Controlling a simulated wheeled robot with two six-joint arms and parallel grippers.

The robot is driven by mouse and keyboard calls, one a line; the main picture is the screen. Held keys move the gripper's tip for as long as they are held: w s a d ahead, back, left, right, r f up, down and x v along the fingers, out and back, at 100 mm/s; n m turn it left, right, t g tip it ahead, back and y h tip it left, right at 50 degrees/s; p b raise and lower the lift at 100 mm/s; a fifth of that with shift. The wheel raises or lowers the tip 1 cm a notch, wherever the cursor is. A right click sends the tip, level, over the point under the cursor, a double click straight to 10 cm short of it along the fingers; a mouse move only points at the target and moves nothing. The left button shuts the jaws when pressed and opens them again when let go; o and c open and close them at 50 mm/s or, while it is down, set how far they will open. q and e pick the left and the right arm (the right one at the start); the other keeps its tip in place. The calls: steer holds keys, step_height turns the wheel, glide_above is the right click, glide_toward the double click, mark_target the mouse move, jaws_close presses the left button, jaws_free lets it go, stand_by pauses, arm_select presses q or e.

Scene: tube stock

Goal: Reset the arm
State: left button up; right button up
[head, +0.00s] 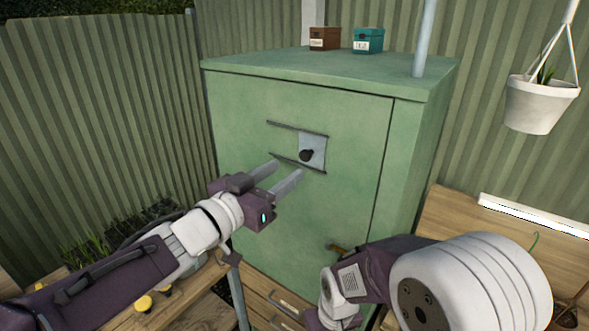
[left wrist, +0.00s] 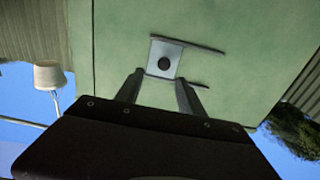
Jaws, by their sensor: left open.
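My left gripper (head: 282,173) is open and empty in front of the green cabinet (head: 250,110). Its two fingers point at the cabinet's front, just below and left of a small metal plate with a dark round knob (head: 306,155). In the left wrist view, the knob (left wrist: 164,64) on its plate lies beyond the fingertips (left wrist: 156,82), with a gap visible between the fingers. Whether a finger touches the cabinet cannot be told. My right arm (head: 400,275) shows at the lower right; its gripper is not visible.
Two dark rails run above and below the plate. A brown box (head: 324,38) and a teal box (head: 368,40) stand on the cabinet. A white hanging pot (head: 540,104) is at the right.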

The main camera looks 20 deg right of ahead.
arm_select(q)
steer(key=shift+v, duration=0.9)
steer(key=shift+w, duration=0.1)
steer(key=w+a+f+n+y+b, duration=0.35)
steer(key=a+f+n+y, duration=0.2)
steer(key=a+f, duration=0.65)
steer(key=w+a+f+n+y+b, duration=0.2)
steer(key=w+a+f+n+y, duration=0.3)
steer(key=a+f, duration=0.7)
steer(key=s+a+f+n+g+y, duration=0.1)
steer(key=s+a+f+g+y, duration=0.3)
steer(key=s+f, duration=0.7)
steer(key=s+f+g, duration=0.5)
steer(key=s+f, duration=0.2)
steer(key=s, duration=0.4)
steer(key=shift+s+f+m+g+b, duration=0.25)
steer(key=shift+s+m+g+b, duration=0.1)
steer(key=shift+m+g, duration=0.1)
